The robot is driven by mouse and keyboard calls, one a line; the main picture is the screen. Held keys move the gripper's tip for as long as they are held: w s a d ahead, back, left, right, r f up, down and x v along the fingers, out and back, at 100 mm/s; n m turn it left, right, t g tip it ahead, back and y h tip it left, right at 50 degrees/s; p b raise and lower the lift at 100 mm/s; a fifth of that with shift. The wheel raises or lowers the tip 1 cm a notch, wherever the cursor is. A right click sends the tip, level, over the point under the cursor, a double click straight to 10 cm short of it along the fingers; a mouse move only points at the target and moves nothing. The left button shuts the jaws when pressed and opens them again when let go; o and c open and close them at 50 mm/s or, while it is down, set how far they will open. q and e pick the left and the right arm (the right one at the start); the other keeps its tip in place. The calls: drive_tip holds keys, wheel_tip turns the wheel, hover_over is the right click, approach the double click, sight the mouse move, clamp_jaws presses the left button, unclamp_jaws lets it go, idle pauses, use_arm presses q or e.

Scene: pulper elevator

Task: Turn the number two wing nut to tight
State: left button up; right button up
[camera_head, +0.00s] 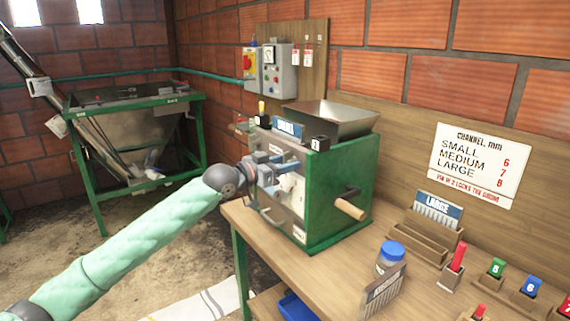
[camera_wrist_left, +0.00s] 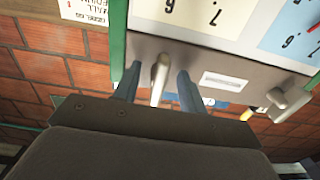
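The pulper (camera_head: 338,190) is a green box on the wooden table, with a metal front plate. My left gripper (camera_head: 284,166) is at that front plate and hides part of it. In the left wrist view my two blue-grey fingers (camera_wrist_left: 158,88) stand apart on either side of a silver wing nut (camera_wrist_left: 160,74), with visible gaps to it. A second wing nut (camera_wrist_left: 290,103) sits on the same plate to the right, clear of the fingers. No number is readable beside either nut, so I cannot tell which is number two. My right gripper is not in view.
A crank with a wooden handle (camera_head: 350,208) juts from the pulper's right side. A blue-lidded jar (camera_head: 390,258), wooden holders (camera_head: 420,240) and coloured tags (camera_head: 530,287) stand on the table. A channel sign (camera_head: 475,163) hangs behind. A green-framed hopper (camera_head: 140,130) stands back left.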

use_arm(q)
drive_tip(key=b+v, duration=0.2)
drive_tip(key=v, duration=0.5)
drive_tip(key=shift+s+a, duration=0.25)
drive_tip(key=shift+a, duration=0.05)
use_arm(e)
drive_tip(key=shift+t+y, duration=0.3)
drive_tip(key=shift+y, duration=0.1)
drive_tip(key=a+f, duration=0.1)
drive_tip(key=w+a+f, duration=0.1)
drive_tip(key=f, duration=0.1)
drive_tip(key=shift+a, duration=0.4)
use_arm(q)
drive_tip(key=shift+f, duration=0.15)
